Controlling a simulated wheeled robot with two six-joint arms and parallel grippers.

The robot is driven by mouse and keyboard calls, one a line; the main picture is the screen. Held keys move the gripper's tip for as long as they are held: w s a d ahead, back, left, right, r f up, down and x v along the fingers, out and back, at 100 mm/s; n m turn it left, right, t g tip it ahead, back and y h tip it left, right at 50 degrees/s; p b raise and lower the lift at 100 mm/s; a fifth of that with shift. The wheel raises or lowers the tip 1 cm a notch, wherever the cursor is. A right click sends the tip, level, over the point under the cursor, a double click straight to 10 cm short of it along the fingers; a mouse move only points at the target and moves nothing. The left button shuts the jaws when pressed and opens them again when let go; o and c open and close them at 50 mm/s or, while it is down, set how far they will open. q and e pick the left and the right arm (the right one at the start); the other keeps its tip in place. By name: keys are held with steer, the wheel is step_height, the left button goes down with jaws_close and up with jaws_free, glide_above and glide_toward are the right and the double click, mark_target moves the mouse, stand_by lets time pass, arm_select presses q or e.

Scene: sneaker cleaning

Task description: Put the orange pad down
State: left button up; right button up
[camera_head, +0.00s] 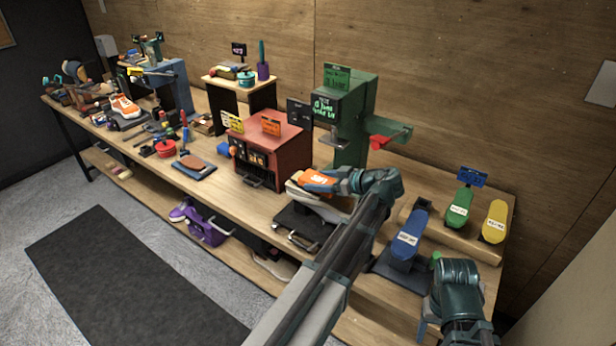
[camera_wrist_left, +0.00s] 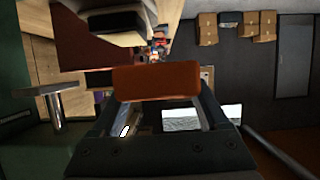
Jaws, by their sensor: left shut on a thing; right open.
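The orange pad (camera_head: 318,180) has a white label and is held in the jaws of my left gripper (camera_head: 343,182), which is shut on it. In the left wrist view the pad (camera_wrist_left: 155,80) spans the space between the fingers of my left gripper (camera_wrist_left: 160,103) and looks dark orange. In the head view the pad appears over a pale shoe-like object (camera_head: 322,206); whether they touch I cannot tell. My right gripper (camera_head: 460,325) is low at the right front, open, its fingertips largely hidden.
A red box machine (camera_head: 270,155) stands left of the pad, and a green press (camera_head: 350,115) stands behind it. Blue (camera_head: 405,240), green (camera_head: 460,207) and yellow (camera_head: 495,222) labelled pads stand to the right. The bench (camera_head: 222,190) has bare wood near its front edge.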

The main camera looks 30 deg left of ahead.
arm_select(q)
steer(key=w+a, duration=0.1)
steer(key=a, duration=0.1)
steer(key=w+a, duration=0.4)
steer(key=shift+a+f+b, duration=0.15)
steer(key=shift+f+b, duration=0.15)
steer(key=shift+f, duration=0.05)
steer(key=shift+w+a, duration=0.25)
steer(key=shift+a, duration=0.1)
step_height(320, 180, down, 4)
steer(key=b, duration=0.3)
steer(key=shift+w+a+r+b, duration=0.1)
steer(key=shift+a+r+b, duration=0.05)
steer(key=shift+b, duration=0.15)
